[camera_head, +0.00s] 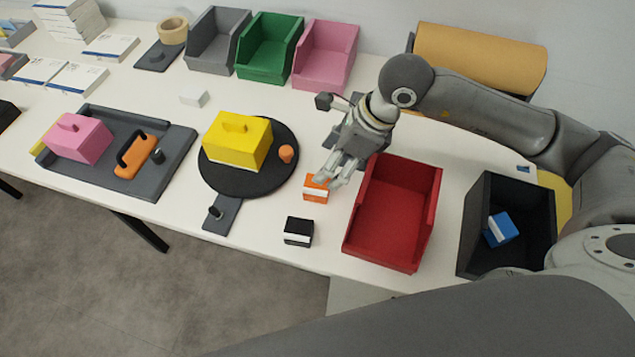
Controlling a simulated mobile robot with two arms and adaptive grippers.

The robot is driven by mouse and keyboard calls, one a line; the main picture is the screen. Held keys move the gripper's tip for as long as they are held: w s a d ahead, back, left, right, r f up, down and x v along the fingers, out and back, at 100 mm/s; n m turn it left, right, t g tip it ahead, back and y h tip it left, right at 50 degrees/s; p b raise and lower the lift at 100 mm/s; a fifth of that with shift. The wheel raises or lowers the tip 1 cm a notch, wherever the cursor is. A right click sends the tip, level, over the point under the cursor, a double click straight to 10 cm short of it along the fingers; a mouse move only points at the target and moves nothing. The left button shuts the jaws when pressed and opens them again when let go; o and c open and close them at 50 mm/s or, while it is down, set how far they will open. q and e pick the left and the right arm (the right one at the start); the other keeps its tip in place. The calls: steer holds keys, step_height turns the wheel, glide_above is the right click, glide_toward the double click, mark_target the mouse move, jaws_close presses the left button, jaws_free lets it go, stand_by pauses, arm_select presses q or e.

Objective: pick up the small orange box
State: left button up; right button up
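The small orange box (315,194), with a white band on its side, is on the white table between the round black plate and the red bin. My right gripper (328,181) reaches down from the right, with its fingertips right at the top of the orange box. The fingers cover part of the box. I cannot tell whether they are closed on it or whether it is lifted. My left gripper is not in view.
A red bin (387,251) stands close right of the box, and a small black box (299,232) lies in front. A black bin (516,268) holds a blue box (501,229). A yellow block (237,146) sits on the round black plate (245,188) at left.

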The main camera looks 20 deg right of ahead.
mark_target(315, 184)
steer(key=x, duration=0.5)
steer(key=shift+d+f+p, duration=0.15)
steer(key=shift+d+p, duration=0.1)
steer(key=shift+p, duration=0.1)
steer(key=shift+w+a+f+p, duration=0.15)
steer(key=shift+f+p, duration=0.2)
steer(key=shift+f, duration=0.3)
steer(key=p+x, duration=0.1)
steer(key=x, duration=0.3)
steer(key=shift+f, duration=0.2)
steer(key=shift+c, duration=0.2)
steer(key=shift+d, duration=0.2)
steer(key=c, duration=0.9)
